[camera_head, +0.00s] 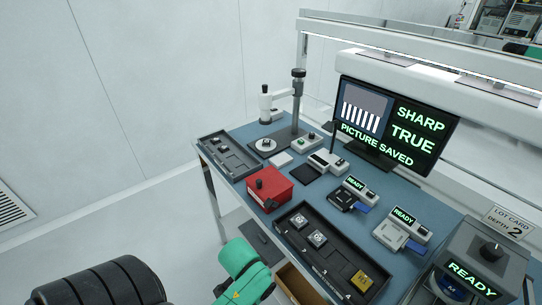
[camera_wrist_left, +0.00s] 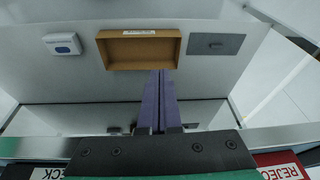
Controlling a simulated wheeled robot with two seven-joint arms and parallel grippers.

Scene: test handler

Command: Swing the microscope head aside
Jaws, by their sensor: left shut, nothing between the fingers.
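The microscope stands at the back left of the bench in the head view. Its white head (camera_head: 266,106) hangs from an arm reaching left from the dark upright post (camera_head: 297,100). The round white stage (camera_head: 264,145) shows in the picture below the head, with a gap between; I cannot tell whether the head is directly above it. My left gripper (camera_wrist_left: 161,73) shows in the left wrist view, its two purple fingers shut together and empty, clear of the microscope. In the head view its fingers are not visible. My right gripper is not in view.
A red box (camera_head: 269,188), black trays (camera_head: 229,158) and small devices with READY displays (camera_head: 403,216) crowd the blue bench. A monitor (camera_head: 395,120) reads SHARP, TRUE, PICTURE SAVED. In the wrist view, an open brown box (camera_wrist_left: 140,64) and a grey pad (camera_wrist_left: 216,44) lie beyond my fingers.

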